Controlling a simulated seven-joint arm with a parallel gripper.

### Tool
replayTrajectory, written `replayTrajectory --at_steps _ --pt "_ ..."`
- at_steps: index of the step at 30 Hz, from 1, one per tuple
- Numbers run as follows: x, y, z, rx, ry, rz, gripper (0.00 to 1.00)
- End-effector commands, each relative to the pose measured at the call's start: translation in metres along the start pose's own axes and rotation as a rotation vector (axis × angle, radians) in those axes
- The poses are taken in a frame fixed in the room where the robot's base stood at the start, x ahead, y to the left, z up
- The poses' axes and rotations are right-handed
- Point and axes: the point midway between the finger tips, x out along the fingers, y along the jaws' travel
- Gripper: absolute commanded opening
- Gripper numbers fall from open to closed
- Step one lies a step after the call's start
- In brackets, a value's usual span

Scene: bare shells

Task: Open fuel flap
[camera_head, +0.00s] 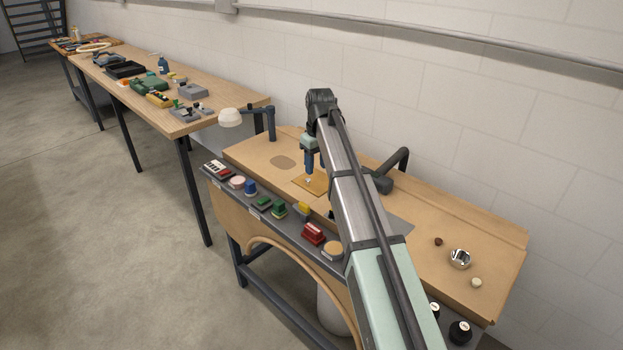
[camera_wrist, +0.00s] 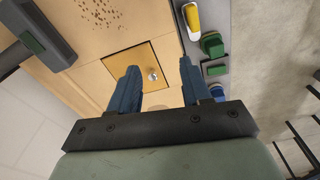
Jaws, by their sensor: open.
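My gripper (camera_head: 309,170) is above the flap in the head view, pointing down. In the wrist view my gripper (camera_wrist: 159,75) has its two blue fingers apart with nothing between them. Part of the flap is hidden behind a finger.
Coloured switches and buttons, including a red block (camera_head: 313,233), line the bench's front strip. A white-headed lamp (camera_head: 231,118) stands at the left corner. A dark bracket (camera_head: 385,175) stands right of my arm. A silver round piece (camera_head: 460,258) sits at the right.

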Motion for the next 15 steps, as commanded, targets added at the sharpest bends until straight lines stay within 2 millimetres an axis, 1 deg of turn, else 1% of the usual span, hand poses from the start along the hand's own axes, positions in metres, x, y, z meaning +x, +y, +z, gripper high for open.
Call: replayTrajectory --at_steps 1,3,7,12,15 --pt "-0.003 0.009 0.009 0.027 0.039 0.009 0.48" --pt "-0.006 0.012 0.005 0.06 0.104 0.019 0.48" --pt "-0.009 0.012 -0.009 0.114 0.204 0.033 0.48" --pt "-0.013 0.017 -0.027 0.19 0.303 0.045 0.48" --pt "-0.014 0.019 -0.032 0.223 0.327 0.047 0.48"
